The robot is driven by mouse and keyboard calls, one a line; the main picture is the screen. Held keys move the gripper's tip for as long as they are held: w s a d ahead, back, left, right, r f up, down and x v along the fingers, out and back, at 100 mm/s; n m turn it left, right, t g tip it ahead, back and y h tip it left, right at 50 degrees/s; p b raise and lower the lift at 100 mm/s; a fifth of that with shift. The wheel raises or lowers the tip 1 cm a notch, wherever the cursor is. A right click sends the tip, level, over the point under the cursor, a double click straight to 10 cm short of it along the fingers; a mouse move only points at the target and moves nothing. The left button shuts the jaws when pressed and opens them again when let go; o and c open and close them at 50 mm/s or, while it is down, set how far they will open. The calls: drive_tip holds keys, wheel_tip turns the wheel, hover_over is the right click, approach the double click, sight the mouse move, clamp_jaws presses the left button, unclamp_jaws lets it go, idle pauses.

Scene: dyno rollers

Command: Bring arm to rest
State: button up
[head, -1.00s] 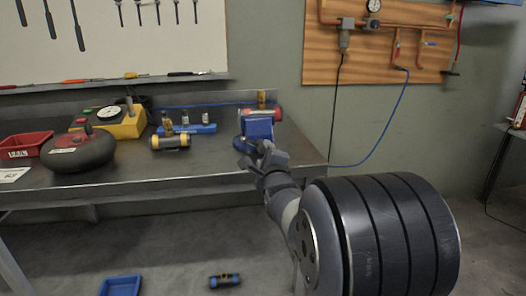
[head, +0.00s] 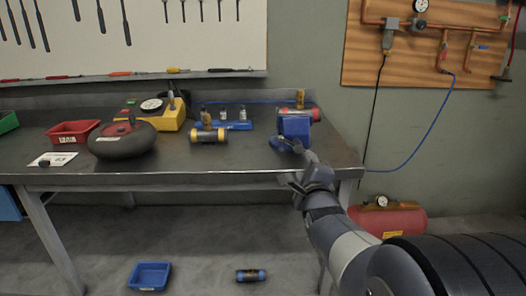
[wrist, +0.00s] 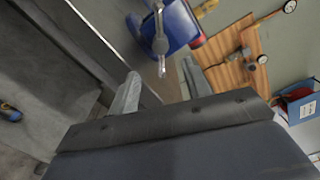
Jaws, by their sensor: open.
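My gripper (head: 296,182) is at the end of my arm, in front of the bench's front edge near its right corner, in the head view. The blue vise (head: 294,126) stands on the bench just beyond it. In the wrist view my gripper (wrist: 160,76) shows two grey fingers spread apart with nothing held between them. The vise (wrist: 175,25) shows beyond the fingertips there, with its metal handle in line with the gap. I cannot tell the exact clearance to the handle.
The bench (head: 105,178) holds a dark round wheel (head: 122,141), a red bin (head: 75,132) and a yellow-ended cylinder (head: 208,135). A blue bin (head: 149,276) and another cylinder (head: 251,275) lie below. A red tank (head: 388,220) stands right of the bench.

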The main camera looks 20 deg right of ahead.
sight(299, 149)
drive_tip(key=x, duration=1)
drive_tip(key=shift+w, duration=0.3)
drive_tip(key=shift+s, duration=0.1)
drive_tip(key=v, duration=1.1)
drive_tip(key=x, duration=1.1)
drive_tip(key=shift+f+b, duration=0.1)
drive_tip(key=shift+b, duration=0.2)
drive_tip(key=n, duration=0.4)
drive_tip(key=shift+n, duration=2.2)
